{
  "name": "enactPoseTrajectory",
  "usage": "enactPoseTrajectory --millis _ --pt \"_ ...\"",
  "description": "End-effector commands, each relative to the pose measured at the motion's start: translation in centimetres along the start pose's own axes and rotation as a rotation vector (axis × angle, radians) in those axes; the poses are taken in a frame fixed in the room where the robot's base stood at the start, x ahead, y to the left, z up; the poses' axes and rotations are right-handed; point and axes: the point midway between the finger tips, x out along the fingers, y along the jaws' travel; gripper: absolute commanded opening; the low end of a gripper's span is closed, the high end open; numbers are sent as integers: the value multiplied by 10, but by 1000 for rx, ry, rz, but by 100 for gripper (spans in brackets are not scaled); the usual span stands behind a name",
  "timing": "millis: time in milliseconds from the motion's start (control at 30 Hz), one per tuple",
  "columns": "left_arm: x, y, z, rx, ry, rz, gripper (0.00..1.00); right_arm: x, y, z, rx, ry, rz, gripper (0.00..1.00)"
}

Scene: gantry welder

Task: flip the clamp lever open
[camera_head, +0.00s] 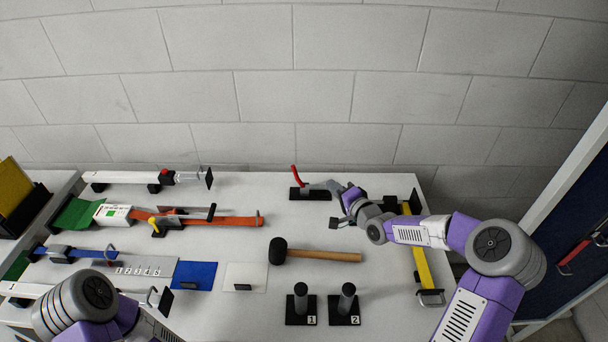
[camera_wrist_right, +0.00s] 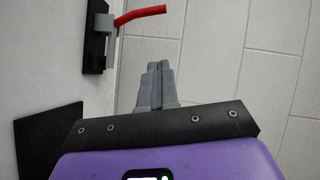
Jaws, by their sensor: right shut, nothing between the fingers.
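The clamp has a black base (camera_head: 310,194), a grey body and a red lever (camera_head: 295,175). It stands at the back middle of the bench. In the head view the lever sticks up, tilted slightly left. In the right wrist view the red lever (camera_wrist_right: 140,14) points right from the grey body (camera_wrist_right: 110,45). My right gripper (camera_head: 335,187) is just right of the clamp. Its grey fingers (camera_wrist_right: 155,78) are together and empty, apart from the lever in the wrist view. My left arm shows at the lower left; its gripper is not visible.
A mallet (camera_head: 320,256) lies mid-bench. Two black posts (camera_head: 301,300) (camera_head: 347,300) stand at the front. A yellow bar (camera_head: 417,255) lies beneath my right arm. An orange strip (camera_head: 230,221) lies left of the clamp. The block wall (camera_head: 300,95) rises behind the bench.

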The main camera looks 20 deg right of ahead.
Motion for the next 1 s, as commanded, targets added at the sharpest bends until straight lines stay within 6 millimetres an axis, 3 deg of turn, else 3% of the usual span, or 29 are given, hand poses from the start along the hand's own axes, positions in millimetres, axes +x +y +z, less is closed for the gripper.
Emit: enactPoseTrajectory --millis 600,800,1000 --pt "13 -5 -1 0 0 0 43 102 1 2 -1 -2 -1 0" --pt "17 -6 -1 0 0 0 43 120 1 23 -1 -3 0 0" --pt "18 -6 -1 0 0 0 43 126 1 29 0 -1 1 0"
